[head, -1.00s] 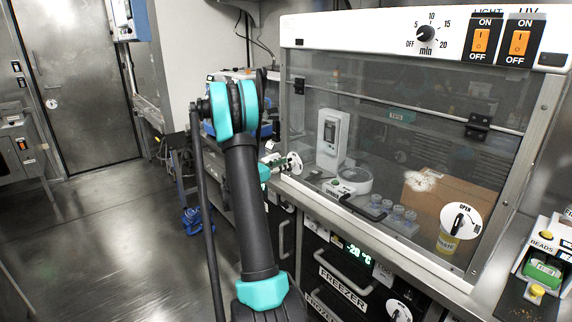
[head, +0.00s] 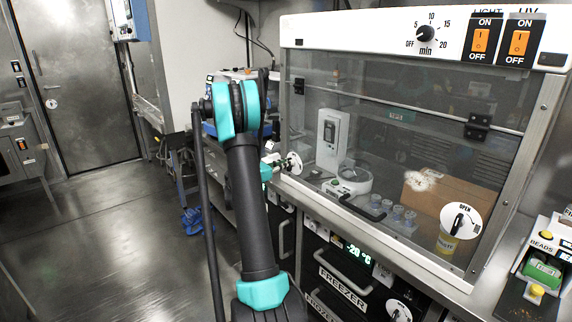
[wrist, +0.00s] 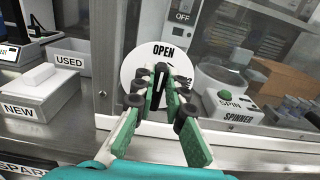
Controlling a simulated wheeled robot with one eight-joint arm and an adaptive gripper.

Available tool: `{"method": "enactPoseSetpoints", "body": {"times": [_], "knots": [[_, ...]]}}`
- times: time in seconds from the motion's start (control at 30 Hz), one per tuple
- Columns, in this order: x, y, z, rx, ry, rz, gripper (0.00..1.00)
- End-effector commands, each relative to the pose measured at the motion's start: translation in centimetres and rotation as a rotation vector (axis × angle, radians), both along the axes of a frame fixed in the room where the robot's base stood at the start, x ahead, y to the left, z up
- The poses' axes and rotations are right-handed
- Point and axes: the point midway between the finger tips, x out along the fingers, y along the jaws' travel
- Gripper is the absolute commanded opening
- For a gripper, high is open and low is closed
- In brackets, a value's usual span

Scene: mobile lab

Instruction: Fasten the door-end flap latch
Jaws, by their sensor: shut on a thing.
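The door-end flap latch is a round white plate (wrist: 134,60) marked OPEN at its top, with a dark handle in the middle. A second word at its right is mostly hidden by my fingers. It stands at the near left corner of the glass cabinet, and also shows in the head view (head: 294,162). My gripper (wrist: 162,76) is in front of the plate, its green fingers shut on the dark handle, which looks nearly upright. The fingers cover much of the handle, so its exact angle is hard to tell. My gripper also shows small in the head view (head: 268,167).
A second OPEN latch (head: 460,221) is at the cabinet's right end. Behind the glass are a spinner (wrist: 224,85) and a cardboard box (head: 455,196). Boxes marked NEW (wrist: 32,97) and USED (wrist: 66,58) stand left of the latch. Freezer drawers (head: 345,270) lie below.

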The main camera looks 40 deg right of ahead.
Motion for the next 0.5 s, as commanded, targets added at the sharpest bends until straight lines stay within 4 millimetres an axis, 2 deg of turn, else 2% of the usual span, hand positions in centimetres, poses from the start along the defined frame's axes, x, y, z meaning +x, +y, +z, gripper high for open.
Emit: {"method": "enactPoseSetpoints", "body": {"times": [0.27,0.5], "knots": [[-0.19,0.01,-0.01,0.007,-0.093,0.0,0.0],[-0.54,0.0,-0.09,0.022,-0.28,0.0,0.0]]}}
